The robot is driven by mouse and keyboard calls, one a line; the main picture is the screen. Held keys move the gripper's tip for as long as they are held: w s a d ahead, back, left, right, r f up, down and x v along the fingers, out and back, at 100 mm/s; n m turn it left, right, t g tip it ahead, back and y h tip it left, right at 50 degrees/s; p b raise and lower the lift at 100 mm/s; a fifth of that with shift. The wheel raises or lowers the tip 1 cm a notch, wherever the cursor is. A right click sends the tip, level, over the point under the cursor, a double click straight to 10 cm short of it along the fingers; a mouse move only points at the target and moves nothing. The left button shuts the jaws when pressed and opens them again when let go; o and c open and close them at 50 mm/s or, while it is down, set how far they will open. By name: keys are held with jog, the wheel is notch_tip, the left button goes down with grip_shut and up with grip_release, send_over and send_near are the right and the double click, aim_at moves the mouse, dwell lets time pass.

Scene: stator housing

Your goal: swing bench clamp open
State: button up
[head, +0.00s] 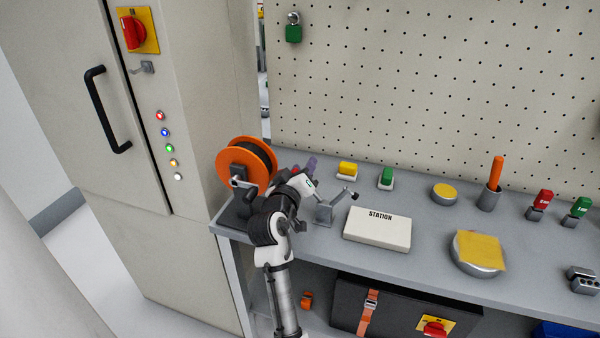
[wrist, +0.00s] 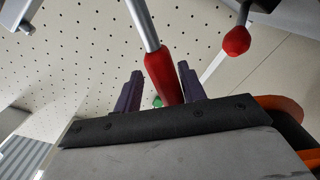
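The bench clamp (head: 324,213) is a grey metal bracket with a rod, standing on the bench just right of my gripper. In the wrist view a red handle (wrist: 161,74) on a metal rod slants down between the two purple fingers of my gripper (wrist: 160,88). The fingers stand apart, with visible gaps to the handle; its lower end is hidden behind the gripper body.
An orange spool (head: 247,160) stands close left of my arm, beside the cabinet (head: 191,90). A white STATION block (head: 377,229) lies right of the clamp. A second red knob (wrist: 236,41) is near the gripper.

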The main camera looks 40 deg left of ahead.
jog(key=b+v, duration=0.4)
jog(key=v, duration=0.9)
jog(key=shift+s, duration=0.4)
jog(key=shift+d, duration=0.1)
